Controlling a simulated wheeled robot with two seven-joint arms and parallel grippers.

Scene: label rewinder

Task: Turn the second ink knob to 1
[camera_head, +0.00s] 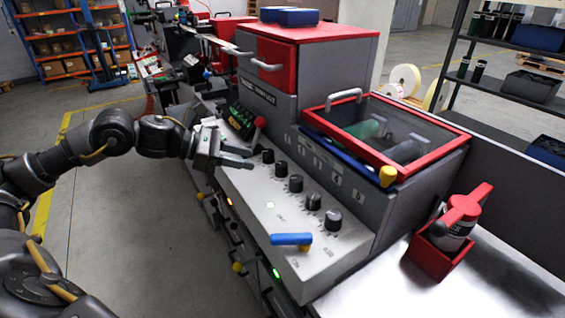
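A row of several dark ink knobs runs along the grey sloped control panel (262,205). From far to near they include a far knob (268,156), the one after it (281,169), a middle knob (296,184), another (314,201) and the nearest (333,220). Their scale marks are too small to read. My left gripper (252,159) is over the far end of the panel, just left of the far knob. Its two fingers point right with a narrow gap between them, and nothing shows between them. My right gripper is not in view.
A red-knobbed lever (260,122) stands beside a green-lit display (240,118), close behind my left gripper. A blue handle (291,239) sits at the panel's near end. A red-framed lid (425,158) is right of the knobs. A red holder (432,258) with a bottle stands at the right.

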